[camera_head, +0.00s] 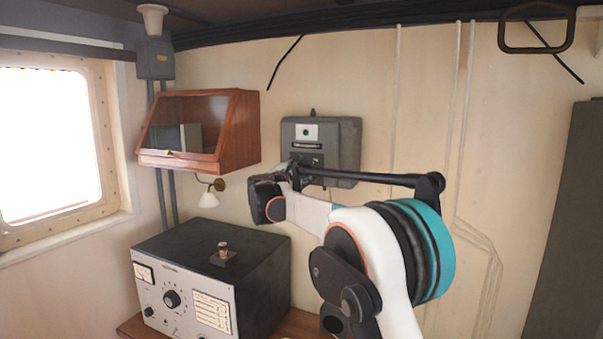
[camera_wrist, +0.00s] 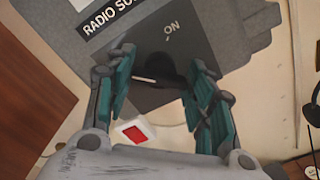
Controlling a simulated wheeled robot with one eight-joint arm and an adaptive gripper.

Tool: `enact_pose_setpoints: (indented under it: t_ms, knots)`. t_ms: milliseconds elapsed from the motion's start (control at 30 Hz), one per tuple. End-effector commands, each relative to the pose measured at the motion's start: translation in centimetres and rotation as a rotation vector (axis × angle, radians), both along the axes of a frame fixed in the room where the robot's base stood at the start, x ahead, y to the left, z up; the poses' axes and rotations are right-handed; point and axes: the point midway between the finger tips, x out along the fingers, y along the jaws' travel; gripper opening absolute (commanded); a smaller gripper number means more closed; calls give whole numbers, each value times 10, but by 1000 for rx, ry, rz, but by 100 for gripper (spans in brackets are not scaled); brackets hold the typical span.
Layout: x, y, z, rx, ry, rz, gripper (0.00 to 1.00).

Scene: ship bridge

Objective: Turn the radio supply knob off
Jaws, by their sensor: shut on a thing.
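The grey radio supply box (camera_head: 347,135) is on the back wall, with a light label and green dot. In the wrist view its plate (camera_wrist: 140,50) shows part of "RADIO SU..." and "ON". The dark knob (camera_wrist: 160,68) is between my fingers, with a white line to its lower left; "ON" is above it to the right. My gripper (camera_wrist: 161,72) is shut on this knob, one teal-padded finger on each side. In the head view my gripper (camera_head: 290,172) is at the box's lower left and hides the knob.
A wooden glass-front cabinet (camera_head: 243,132) hangs close on the left. A small wall lamp (camera_head: 209,199) is below it. A radio set (camera_head: 185,300) stands lower left. A white piece with a red square (camera_wrist: 135,132) shows below the plate. The wall right of the box is mostly clear.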

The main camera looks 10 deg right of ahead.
Motion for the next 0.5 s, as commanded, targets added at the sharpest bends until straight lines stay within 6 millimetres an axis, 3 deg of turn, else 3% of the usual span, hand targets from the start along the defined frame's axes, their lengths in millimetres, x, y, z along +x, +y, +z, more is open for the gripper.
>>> enact_pose_setpoints:
  t_ms: [167, 200, 267, 500]
  knots:
    - [0, 0, -2, 2, 1, -1, 26]
    - [0, 0, -2, 2, 1, -1, 56]
    - [0, 0, -2, 2, 1, -1, 70]
    - [0, 0, -1, 1, 0, -1, 70]
